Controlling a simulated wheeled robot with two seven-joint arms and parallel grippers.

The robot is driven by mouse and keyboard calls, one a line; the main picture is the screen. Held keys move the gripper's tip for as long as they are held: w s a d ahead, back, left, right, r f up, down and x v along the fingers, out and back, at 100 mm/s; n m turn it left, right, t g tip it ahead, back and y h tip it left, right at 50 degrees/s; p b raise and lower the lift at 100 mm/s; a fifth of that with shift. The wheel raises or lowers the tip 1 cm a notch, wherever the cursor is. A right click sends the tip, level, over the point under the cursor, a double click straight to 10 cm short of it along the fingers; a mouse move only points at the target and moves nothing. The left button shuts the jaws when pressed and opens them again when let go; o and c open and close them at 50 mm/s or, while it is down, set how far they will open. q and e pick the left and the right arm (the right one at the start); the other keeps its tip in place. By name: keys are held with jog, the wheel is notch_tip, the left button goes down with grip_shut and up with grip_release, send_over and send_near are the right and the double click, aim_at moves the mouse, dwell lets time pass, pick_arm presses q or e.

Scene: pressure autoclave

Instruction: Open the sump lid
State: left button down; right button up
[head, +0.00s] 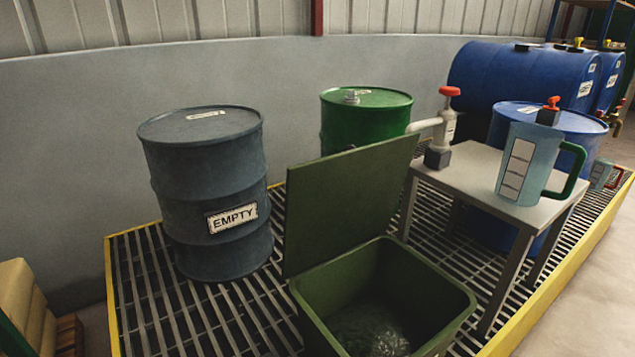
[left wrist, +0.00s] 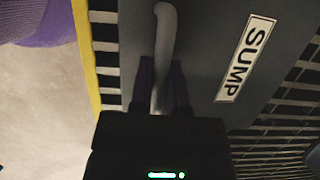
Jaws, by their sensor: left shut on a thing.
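In the left wrist view a dark grey lid (left wrist: 205,35) with a white SUMP label (left wrist: 246,58) fills the middle. A grey bar handle (left wrist: 165,25) stands on it. My left gripper (left wrist: 162,80) is shut on this handle, one dark finger on each side. The far ends of the handle and lid are partly hidden by the gripper body. Neither gripper nor the SUMP label shows in the head view, and I cannot tell there how far the lid is raised. My right gripper is out of view.
In the head view an open green bin (head: 463,302) stands on the yellow-edged grating (head: 135,285), its lid (head: 350,200) upright. An EMPTY drum (head: 205,165), green drum (head: 350,125), small table (head: 480,185) with a jug (head: 515,160) and blue drums (head: 525,75) stand around it.

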pick_arm(q)
jog(key=r, duration=0.1)
jog(key=w+r+p, duration=0.1)
jog(key=shift+a+r, duration=0.3)
jog(key=shift+r, duration=0.05)
jog(key=shift+f, duration=0.15)
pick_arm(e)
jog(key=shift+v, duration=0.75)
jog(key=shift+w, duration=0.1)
pick_arm(q)
jog(key=r, duration=0.1)
jog(key=w+a+r+p, duration=0.1)
jog(key=r+p, duration=0.1)
jog(key=shift+w+a+r, duration=0.2)
jog(key=shift+w+r, duration=0.1)
jog(key=shift+w, duration=0.1)
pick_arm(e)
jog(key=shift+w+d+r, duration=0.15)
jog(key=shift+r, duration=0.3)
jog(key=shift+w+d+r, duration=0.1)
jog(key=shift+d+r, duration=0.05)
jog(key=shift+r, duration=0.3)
